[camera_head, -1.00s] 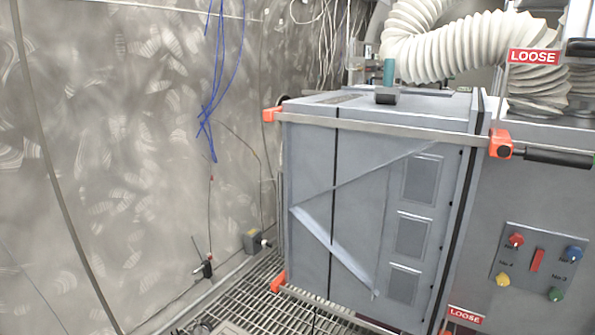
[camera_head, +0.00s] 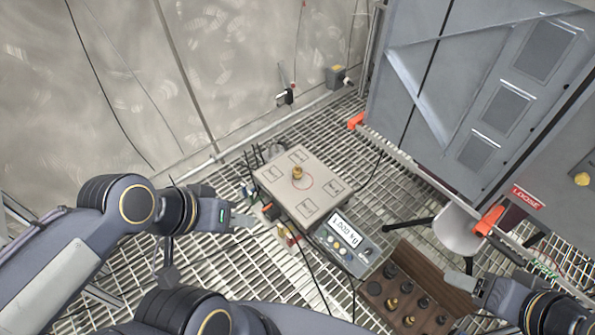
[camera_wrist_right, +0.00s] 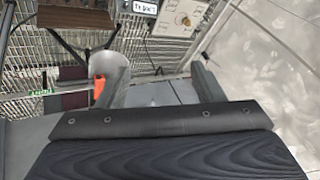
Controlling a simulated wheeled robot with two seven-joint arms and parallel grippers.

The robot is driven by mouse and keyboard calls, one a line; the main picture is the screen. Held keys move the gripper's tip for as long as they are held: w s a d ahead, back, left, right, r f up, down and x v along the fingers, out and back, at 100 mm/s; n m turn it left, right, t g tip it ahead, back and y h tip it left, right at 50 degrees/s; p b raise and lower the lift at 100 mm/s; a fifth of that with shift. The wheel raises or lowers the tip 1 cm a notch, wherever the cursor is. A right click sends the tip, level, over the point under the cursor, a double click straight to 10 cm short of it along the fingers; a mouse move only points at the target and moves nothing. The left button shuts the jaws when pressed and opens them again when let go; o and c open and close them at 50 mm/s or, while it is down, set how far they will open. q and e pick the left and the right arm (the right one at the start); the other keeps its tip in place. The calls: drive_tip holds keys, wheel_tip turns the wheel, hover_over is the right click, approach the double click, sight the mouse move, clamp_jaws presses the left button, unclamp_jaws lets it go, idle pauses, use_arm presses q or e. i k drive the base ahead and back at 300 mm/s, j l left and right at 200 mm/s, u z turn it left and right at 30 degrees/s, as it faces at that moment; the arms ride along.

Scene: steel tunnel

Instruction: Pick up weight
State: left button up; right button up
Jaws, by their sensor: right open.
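A small brass weight (camera_head: 297,172) stands upright on the pale platform of a scale (camera_head: 270,178); it also shows in the right wrist view (camera_wrist_right: 187,20). A wooden block (camera_head: 440,275) at lower right holds several dark and brass weights (camera_head: 392,303). My left gripper (camera_head: 243,219) is just left of the scale, apart from the brass weight; its jaw gap is not clear. My right gripper (camera_head: 462,281) is at the right end of the wooden block. In the right wrist view its fingers (camera_wrist_right: 160,82) are spread with nothing between them.
The scale's display unit (camera_head: 345,240) stands between the scale and the block. Black cables cross the grating floor. A grey cabinet (camera_head: 490,85) with orange corners stands behind at right, and a round white stool seat (camera_head: 458,230) is near my right gripper.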

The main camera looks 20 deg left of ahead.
sight(296, 170)
drive_tip(key=i+j, duration=0.25)
drive_tip(key=j, duration=0.25)
drive_tip(key=i+j+u, duration=0.1)
drive_tip(key=i+j, duration=0.2)
drive_tip(key=j, duration=0.25)
drive_tip(key=i+j, duration=0.3)
drive_tip(key=j, duration=0.2)
drive_tip(key=i+j+u, duration=0.1)
drive_tip(key=i+j, duration=0.15)
drive_tip(key=j, duration=0.25)
drive_tip(key=i+j, duration=0.3)
drive_tip(key=j, duration=0.15)
drive_tip(key=i+j+u, duration=0.1)
drive_tip(key=i+j, duration=0.25)
drive_tip(key=j, duration=0.15)
